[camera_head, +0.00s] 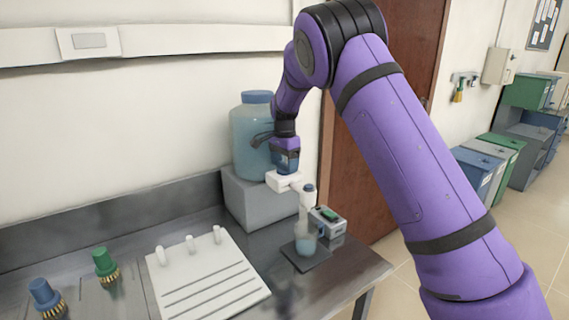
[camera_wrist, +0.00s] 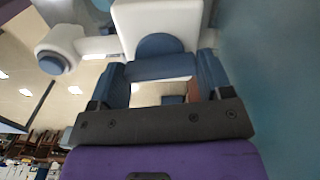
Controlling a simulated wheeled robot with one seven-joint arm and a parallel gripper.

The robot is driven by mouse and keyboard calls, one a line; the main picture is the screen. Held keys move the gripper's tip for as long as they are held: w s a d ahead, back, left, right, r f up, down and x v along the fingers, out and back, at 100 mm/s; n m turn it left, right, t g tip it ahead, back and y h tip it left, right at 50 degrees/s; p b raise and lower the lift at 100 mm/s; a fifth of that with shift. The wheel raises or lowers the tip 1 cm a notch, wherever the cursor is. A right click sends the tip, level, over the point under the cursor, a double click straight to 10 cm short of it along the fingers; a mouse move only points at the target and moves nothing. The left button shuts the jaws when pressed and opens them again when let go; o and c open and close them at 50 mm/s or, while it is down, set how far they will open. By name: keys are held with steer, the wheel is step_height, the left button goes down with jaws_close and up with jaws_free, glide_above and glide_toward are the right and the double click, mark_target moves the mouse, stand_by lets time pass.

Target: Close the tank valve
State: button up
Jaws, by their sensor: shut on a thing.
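The translucent blue tank (camera_head: 250,140) with a darker blue cap stands on a grey block against the wall. Its white valve (camera_head: 284,182) sticks out at the lower right, with a spout bending down. The valve body also fills the top middle of the wrist view (camera_wrist: 150,15). My gripper (camera_head: 286,163) reaches down onto the valve from above. In the wrist view its two blue fingers (camera_wrist: 162,78) are shut on the blue valve handle (camera_wrist: 160,67). A beaker (camera_head: 306,243) with bluish liquid stands below the spout; a pale column shows between them.
The beaker stands on a dark plate (camera_head: 306,259), beside a small grey device (camera_head: 327,221). A white grooved board with pegs (camera_head: 205,280) lies to the left. The table's right edge is close to the beaker.

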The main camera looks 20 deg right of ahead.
steer(key=n, duration=0.8)
steer(key=shift+n, duration=0.4)
steer(key=n, duration=0.4)
steer(key=shift+n, duration=1.8)
steer(key=o, duration=0.6)
steer(key=shift+o, duration=0.2)
